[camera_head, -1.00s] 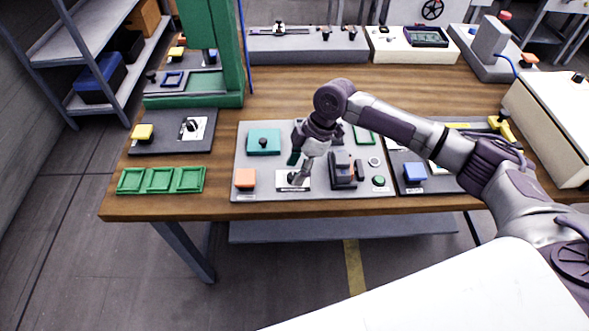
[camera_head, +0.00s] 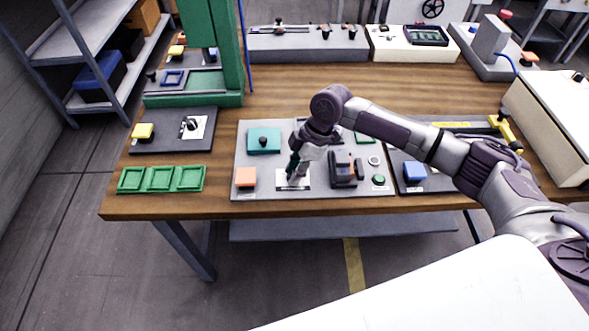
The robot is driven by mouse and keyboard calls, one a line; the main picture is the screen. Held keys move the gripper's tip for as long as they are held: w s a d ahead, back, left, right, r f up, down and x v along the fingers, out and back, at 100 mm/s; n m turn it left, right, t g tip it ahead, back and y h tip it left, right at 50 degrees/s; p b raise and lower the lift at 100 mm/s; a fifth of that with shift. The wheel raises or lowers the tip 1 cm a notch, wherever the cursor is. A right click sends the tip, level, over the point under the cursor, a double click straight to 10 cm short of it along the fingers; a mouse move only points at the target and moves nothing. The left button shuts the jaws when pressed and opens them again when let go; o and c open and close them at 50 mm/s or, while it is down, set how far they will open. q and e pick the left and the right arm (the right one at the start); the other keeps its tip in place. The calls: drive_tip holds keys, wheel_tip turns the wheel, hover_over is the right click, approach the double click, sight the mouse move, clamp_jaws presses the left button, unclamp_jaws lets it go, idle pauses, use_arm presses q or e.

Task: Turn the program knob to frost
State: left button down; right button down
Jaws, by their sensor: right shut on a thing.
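The program knob sits on a white plate (camera_head: 304,184) at the front of the grey middle panel (camera_head: 330,194). My right gripper (camera_head: 293,177) reaches down over this plate and is shut on the knob. The fingers hide most of the knob, so I cannot tell which way it points. The lettering on the plate is too small to read. My left gripper is not in view.
Close by on the panel are an orange block (camera_head: 245,177), a teal box (camera_head: 263,139) and a dark device (camera_head: 344,169). Green trays (camera_head: 160,179) lie to the left. A left panel (camera_head: 150,146) bears another knob (camera_head: 191,125). Bare wood is free behind the middle panel.

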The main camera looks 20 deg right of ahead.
drive_tip(key=m+p, duration=0.2)
drive_tip(key=p, duration=0.1)
drive_tip(key=m+t+p, duration=0.1)
drive_tip(key=m+p, duration=0.1)
drive_tip(key=p, duration=0.1)
drive_tip(key=m+t+p, duration=0.1)
drive_tip(key=m+p, duration=0.1)
drive_tip(key=p, duration=0.1)
drive_tip(key=shift+s+r+h, duration=0.2)
drive_tip(key=shift+r+h, duration=0.1)
drive_tip(key=shift+f+m+t+h+p, duration=0.15)
drive_tip(key=shift+m+t+p, duration=0.15)
drive_tip(key=shift+m+p, duration=0.5)
drive_tip(key=shift+f+m+t+h+p, duration=0.15)
drive_tip(key=shift+m+t+p, duration=0.15)
drive_tip(key=shift+m+p, duration=0.45)
drive_tip(key=c, duration=0.9)
unclamp_jaws()
drive_tip(key=shift+o, duration=0.2)
drive_tip(key=shift+r, duration=0.2)
drive_tip(key=v, duration=1.1)
drive_tip(key=shift+r, duration=0.3)
drive_tip(key=shift+s+a, duration=0.1)
drive_tip(key=shift+s, duration=0.05)
